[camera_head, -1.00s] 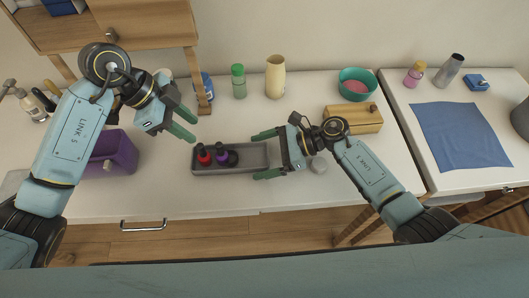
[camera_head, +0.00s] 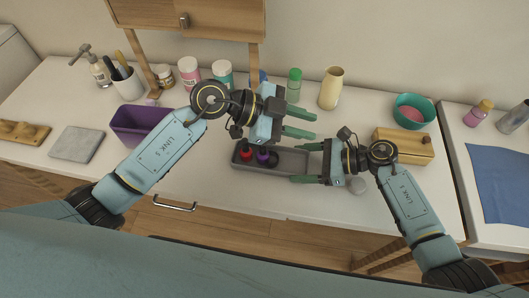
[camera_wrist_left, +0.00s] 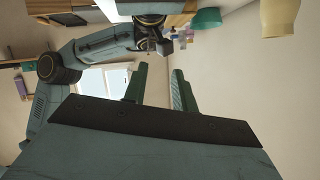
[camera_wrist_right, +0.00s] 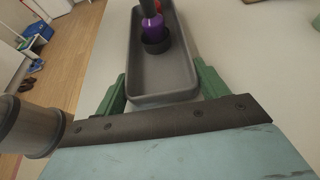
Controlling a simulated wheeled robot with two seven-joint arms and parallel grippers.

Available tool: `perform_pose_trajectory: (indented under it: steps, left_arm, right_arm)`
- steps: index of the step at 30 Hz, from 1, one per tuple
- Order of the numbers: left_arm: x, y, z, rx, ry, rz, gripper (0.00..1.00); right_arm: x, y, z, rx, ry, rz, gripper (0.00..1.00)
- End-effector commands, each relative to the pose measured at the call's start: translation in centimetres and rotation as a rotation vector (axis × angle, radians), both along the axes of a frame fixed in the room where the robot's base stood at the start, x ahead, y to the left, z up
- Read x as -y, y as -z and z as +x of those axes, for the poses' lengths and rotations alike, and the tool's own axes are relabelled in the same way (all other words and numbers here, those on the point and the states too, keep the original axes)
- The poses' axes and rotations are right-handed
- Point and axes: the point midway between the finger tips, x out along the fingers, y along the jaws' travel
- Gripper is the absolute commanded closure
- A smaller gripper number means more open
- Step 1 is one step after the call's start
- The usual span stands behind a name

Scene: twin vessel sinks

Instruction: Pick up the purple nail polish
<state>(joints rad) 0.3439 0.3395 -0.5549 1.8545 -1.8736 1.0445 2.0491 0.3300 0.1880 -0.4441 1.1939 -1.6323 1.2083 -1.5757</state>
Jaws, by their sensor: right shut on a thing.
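The purple nail polish (camera_head: 263,157) stands in a grey tray (camera_head: 290,162) on the counter, right of the red nail polish (camera_head: 246,154). It also shows in the right wrist view (camera_wrist_right: 152,29), standing beside a dark round item (camera_wrist_right: 157,46). My right gripper (camera_head: 301,164) is shut on the tray's right end, one finger along each long side. My left gripper (camera_head: 314,125) is open and empty above and behind the tray, its fingers pointing right. The left wrist view shows its two fingers apart, with nothing between them.
A green-capped bottle (camera_head: 294,85), a cream vase (camera_head: 331,88) and a teal bowl (camera_head: 413,111) stand behind the grippers. A wooden box (camera_head: 403,147) is at right. A purple bin (camera_head: 133,125) is at left. The counter in front of the tray is clear.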

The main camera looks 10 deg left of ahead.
Motion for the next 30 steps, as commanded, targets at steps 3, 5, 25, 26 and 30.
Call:
perform_pose_trajectory:
  steps: [3,5,25,26,30]
  left_arm:
    - [2.5,-1.3,-0.4,0.051,-0.052,-0.165,0.73]
    - [3.4,-2.2,-0.4,0.076,-0.091,-0.244,0.73]
    - [2.2,-4.0,0.3,0.134,-0.906,-0.739,0.73]
    - [1.8,-3.6,0.2,0.126,-0.955,-0.740,0.73]
    - [0.0,-1.3,-0.7,0.081,-1.179,-0.706,0.73]
  right_arm:
    - [0.0,0.0,0.0,0.000,0.000,0.000,0.52]
    - [0.0,0.0,0.0,0.000,0.000,0.000,0.52]
    - [0.0,0.0,0.0,0.000,0.000,0.000,0.52]
    - [0.0,0.0,0.0,0.000,0.000,0.000,0.52]
    - [0.0,0.0,0.0,0.000,0.000,0.001,0.52]
